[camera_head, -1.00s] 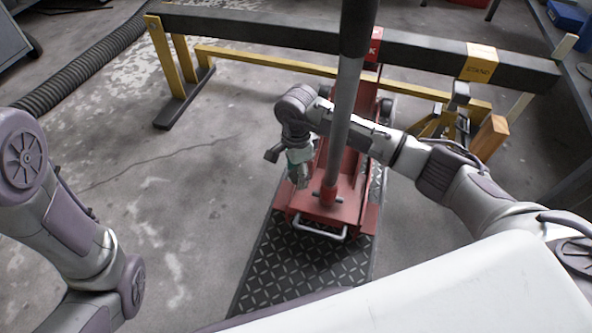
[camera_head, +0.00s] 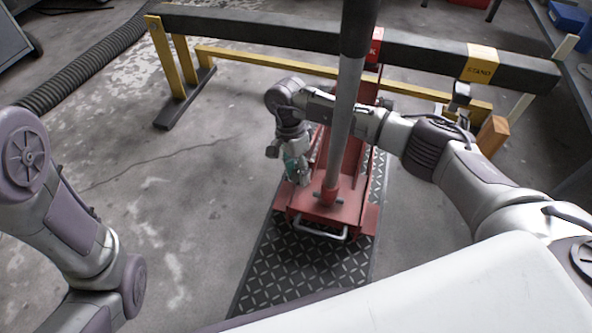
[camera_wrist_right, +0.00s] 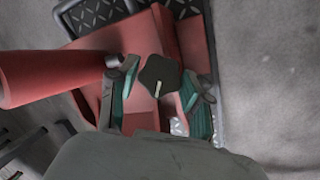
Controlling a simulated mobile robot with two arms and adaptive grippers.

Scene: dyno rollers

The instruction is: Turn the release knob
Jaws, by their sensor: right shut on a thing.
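The release knob (camera_wrist_right: 158,76) is a dark, angular knob with a pale pointer line, seen from above in the right wrist view. It is on the red floor jack (camera_head: 345,208), whose long grey handle (camera_head: 346,120) rises through the head view. My right gripper (camera_head: 299,177) is at the left side of the jack's near end. In the right wrist view its teal-padded fingers (camera_wrist_right: 160,86) are shut on the knob, one on each side. In the head view the knob is hidden by the gripper. My left gripper is out of view; only left arm links show.
The jack stands on a black diamond-plate mat (camera_head: 285,275). A black beam (camera_head: 260,32) on yellow stands (camera_head: 170,60) runs behind it. A wooden block (camera_head: 492,136) is to the right. A ribbed hose (camera_head: 80,72) lies at the left. The floor left of the jack is clear.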

